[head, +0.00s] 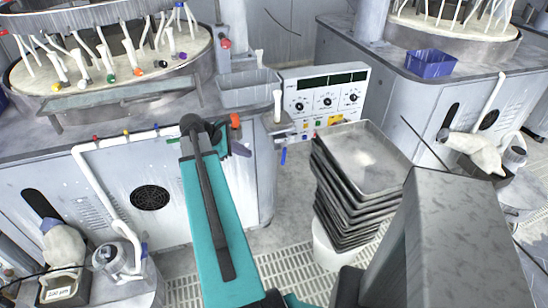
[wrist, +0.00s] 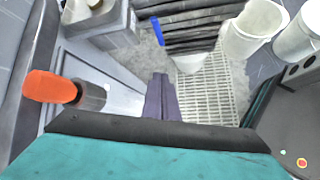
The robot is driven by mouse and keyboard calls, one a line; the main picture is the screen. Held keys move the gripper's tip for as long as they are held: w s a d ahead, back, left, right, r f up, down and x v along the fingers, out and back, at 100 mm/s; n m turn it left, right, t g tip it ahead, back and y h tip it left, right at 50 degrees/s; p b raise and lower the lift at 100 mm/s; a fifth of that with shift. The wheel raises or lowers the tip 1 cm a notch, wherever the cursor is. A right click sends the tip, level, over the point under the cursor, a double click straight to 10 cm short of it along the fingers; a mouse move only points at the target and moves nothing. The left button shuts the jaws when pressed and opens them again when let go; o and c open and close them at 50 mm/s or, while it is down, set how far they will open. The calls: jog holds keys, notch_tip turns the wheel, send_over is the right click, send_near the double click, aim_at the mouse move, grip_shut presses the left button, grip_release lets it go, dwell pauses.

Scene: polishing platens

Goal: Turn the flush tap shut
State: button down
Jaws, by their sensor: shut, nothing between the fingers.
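An orange tap handle (head: 235,120) stands at the front corner of the left machine, just beyond the end of my arm. In the wrist view the orange handle (wrist: 50,87) lies at the left, with a grey metal part at its right end. I cannot tell for sure that it is the flush tap. My gripper (head: 240,149) is at the machine's corner, just below the handle. In the wrist view my gripper's purple fingers (wrist: 160,88) are together and empty, to the right of the orange handle and apart from it. A blue lever (head: 283,156) hangs near the control panel.
A stack of grey trays (head: 358,160) stands to the right of my arm. A control panel (head: 325,95) is behind it. A grey bin (head: 250,88) sits on the machine's edge. A white pipe with small coloured levers (head: 125,136) runs along the left machine's front. Slatted floor (head: 285,262) lies below.

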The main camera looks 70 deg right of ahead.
aim_at(284, 156)
jog(key=s+m+t+p, duration=0.1)
jog(key=m, duration=0.5)
jog(key=s+d+r+m+p, duration=0.1)
jog(key=m, duration=0.5)
jog(key=s+m+t+p, duration=0.1)
jog(key=m, duration=0.5)
jog(key=shift+d+r+t, duration=0.2)
jog(key=shift+d+t, duration=0.1)
jog(key=shift+d, duration=0.1)
jog(key=shift+f, duration=0.1)
jog(key=s+d+f+p, duration=0.5)
jog(key=s+d+f, duration=0.1)
jog(key=f, duration=0.2)
jog(key=shift+s+d+f, duration=0.15)
jog(key=shift+d+f, duration=0.05)
jog(key=shift+d, duration=0.1)
jog(key=shift+f, duration=0.1)
dwell(0.6)
